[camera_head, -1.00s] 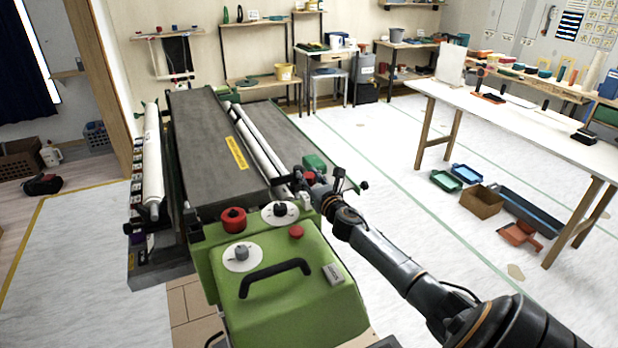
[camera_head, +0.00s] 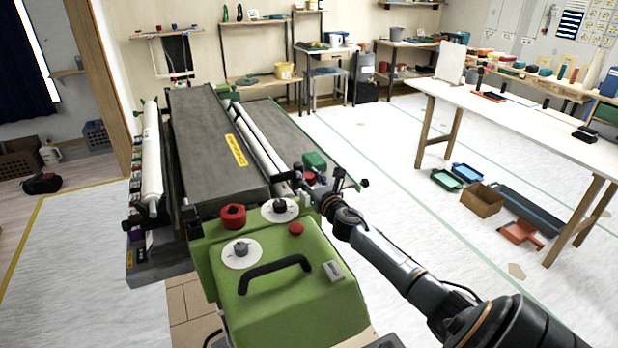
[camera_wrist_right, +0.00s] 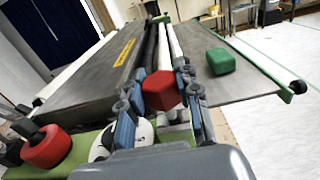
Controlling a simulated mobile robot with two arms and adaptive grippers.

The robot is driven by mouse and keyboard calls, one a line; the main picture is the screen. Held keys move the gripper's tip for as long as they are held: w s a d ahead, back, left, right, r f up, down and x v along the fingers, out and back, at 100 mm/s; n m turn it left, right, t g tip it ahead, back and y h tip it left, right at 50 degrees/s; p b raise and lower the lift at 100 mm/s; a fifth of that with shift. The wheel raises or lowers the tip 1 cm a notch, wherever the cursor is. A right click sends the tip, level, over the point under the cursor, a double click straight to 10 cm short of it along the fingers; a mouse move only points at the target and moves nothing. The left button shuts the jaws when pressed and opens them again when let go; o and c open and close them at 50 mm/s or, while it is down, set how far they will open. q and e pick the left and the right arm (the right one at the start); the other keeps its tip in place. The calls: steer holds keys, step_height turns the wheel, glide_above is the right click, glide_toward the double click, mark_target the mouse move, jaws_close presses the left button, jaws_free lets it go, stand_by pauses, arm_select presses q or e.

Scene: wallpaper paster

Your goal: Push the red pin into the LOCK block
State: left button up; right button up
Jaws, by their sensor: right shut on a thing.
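My right gripper (camera_wrist_right: 162,98) is shut on a red block-shaped piece (camera_wrist_right: 160,88), which looks like the red pin's head, in the right wrist view. In the head view the right gripper (camera_head: 307,182) is at the right rear of the green machine housing (camera_head: 310,300), beside the rollers; the red piece is hardly visible there. A small grey block with unreadable lettering (camera_head: 333,270) sits on the housing top, and I cannot tell whether it is the LOCK block. The pin's lower end is hidden. My left gripper is not in view.
A red knob (camera_head: 233,216), a red button (camera_head: 295,229), dials and a black handle (camera_head: 275,272) are on the machine. A green block (camera_head: 314,160) lies just beyond the right gripper.

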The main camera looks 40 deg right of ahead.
steer(key=shift+f+b, duration=1.4)
steer(key=shift+f, duration=0.2)
steer(key=o, duration=1.2)
steer(key=shift+o, duration=0.2)
steer(key=shift+s, duration=0.1)
steer(key=v, duration=1.2)
